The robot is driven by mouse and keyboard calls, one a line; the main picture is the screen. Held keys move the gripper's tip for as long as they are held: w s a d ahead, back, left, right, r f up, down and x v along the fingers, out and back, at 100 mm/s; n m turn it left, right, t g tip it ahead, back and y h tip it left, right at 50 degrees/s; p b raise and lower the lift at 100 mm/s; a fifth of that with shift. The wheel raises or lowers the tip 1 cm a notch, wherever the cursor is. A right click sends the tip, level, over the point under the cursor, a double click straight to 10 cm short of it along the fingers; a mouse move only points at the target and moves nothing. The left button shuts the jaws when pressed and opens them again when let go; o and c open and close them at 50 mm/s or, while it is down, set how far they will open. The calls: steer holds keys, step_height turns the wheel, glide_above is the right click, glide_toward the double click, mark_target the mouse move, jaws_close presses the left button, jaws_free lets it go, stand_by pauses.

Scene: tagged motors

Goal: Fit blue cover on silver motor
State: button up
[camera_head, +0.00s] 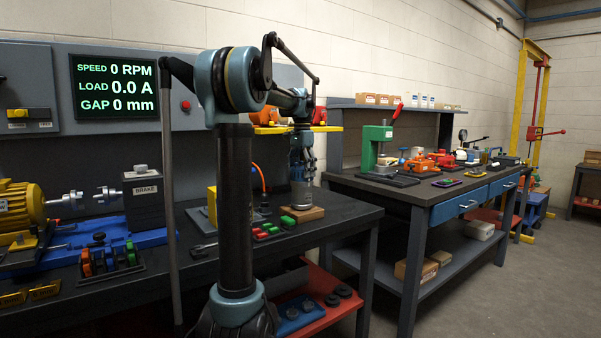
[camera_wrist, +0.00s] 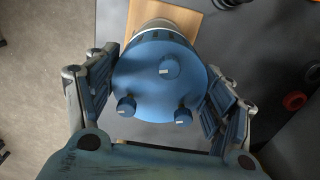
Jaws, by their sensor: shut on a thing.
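The blue cover (camera_wrist: 150,88), a round cap with three small knobs, fills the middle of the wrist view. My gripper (camera_wrist: 166,72) is shut on it, with one finger on each side. The silver motor (camera_wrist: 158,25) shows as a pale band just beyond the cover's upper edge. In the head view, my gripper (camera_head: 302,168) points down over the silver motor (camera_head: 302,196), which stands upright on a wooden block (camera_head: 304,214). The cover appears lined up with the motor and close to it. I cannot tell whether it is fully seated.
Red and green blocks (camera_head: 268,231) lie left of the wooden block on the dark bench (camera_head: 345,208). A yellow motor (camera_head: 22,208) and a brake unit (camera_head: 143,200) stand farther left. A second bench (camera_head: 400,195) with a green press (camera_head: 377,148) stands to the right.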

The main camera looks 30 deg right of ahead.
mark_target(302, 168)
steer(key=o, duration=1.3)
step_height(302, 168, up, 12)
steer(key=shift+r, duration=0.1)
